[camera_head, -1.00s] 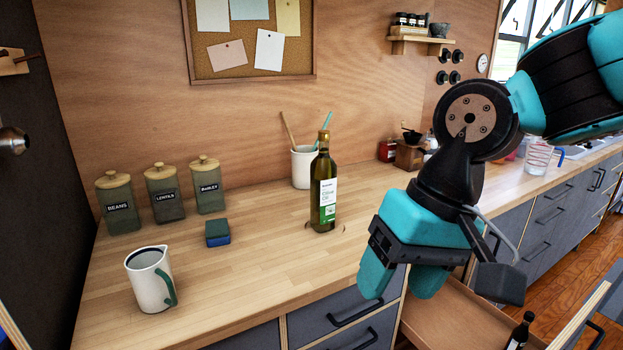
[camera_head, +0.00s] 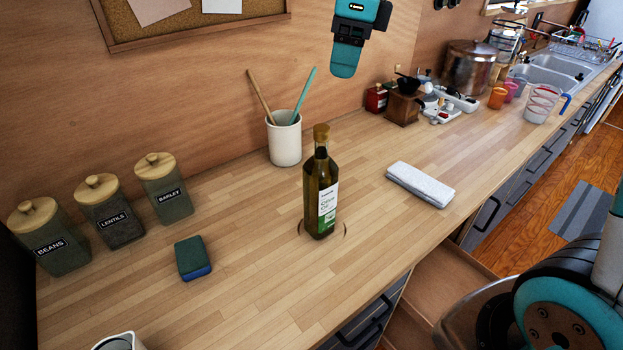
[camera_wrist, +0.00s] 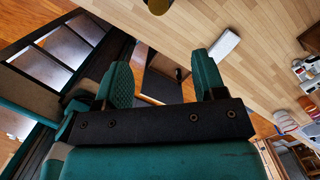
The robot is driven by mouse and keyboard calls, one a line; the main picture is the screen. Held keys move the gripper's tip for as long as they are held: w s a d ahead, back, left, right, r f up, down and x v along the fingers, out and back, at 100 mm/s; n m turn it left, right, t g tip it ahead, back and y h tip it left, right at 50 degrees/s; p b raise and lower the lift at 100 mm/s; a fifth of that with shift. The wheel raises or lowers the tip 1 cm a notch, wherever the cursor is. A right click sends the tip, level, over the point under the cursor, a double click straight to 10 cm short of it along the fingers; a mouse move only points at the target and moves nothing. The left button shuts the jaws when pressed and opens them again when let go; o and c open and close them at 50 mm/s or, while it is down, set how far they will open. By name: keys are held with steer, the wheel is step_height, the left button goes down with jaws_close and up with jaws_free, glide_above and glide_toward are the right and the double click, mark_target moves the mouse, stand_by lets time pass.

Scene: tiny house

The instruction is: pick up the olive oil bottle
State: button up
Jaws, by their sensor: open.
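The olive oil bottle (camera_head: 321,195) stands upright on the wooden counter near the middle of the head view, with a cork-coloured cap and a white and green label. My gripper (camera_head: 343,72) is in the air at the top of the head view, above and apart from the bottle, partly cut off by the frame edge. In the wrist view my gripper (camera_wrist: 163,72) shows two teal fingers spread wide with nothing between them. A brownish-gold round piece at the wrist view's top edge may be the bottle's cap (camera_wrist: 157,6).
A white utensil pot (camera_head: 284,143) stands behind the bottle, a sponge (camera_head: 192,258) and several canisters (camera_head: 110,226) to the left. A folded white cloth (camera_head: 420,184) lies to the right. A drawer (camera_head: 455,275) is open below the counter. Counter around the bottle is clear.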

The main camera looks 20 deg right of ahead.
steer(key=p, duration=0.2)
glide_toward(321, 143)
steer(key=f, duration=0.3)
steer(key=w+f, duration=0.1)
steer(key=f, duration=0.1)
steer(key=shift+a+f, duration=0.15)
steer(key=shift+a, duration=0.1)
steer(key=shift+w+a+f+p, duration=0.15)
steer(key=shift+f+p, duration=0.2)
steer(key=shift+f, duration=0.6)
steer(key=shift+w+d+f+p, duration=0.15)
steer(key=shift+f+p, duration=0.25)
steer(key=shift+f, duration=0.5)
steer(key=shift+w+a+f+p, duration=0.2)
steer(key=shift+f+p, duration=0.15)
steer(key=shift+f, duration=0.6)
jaws_close()
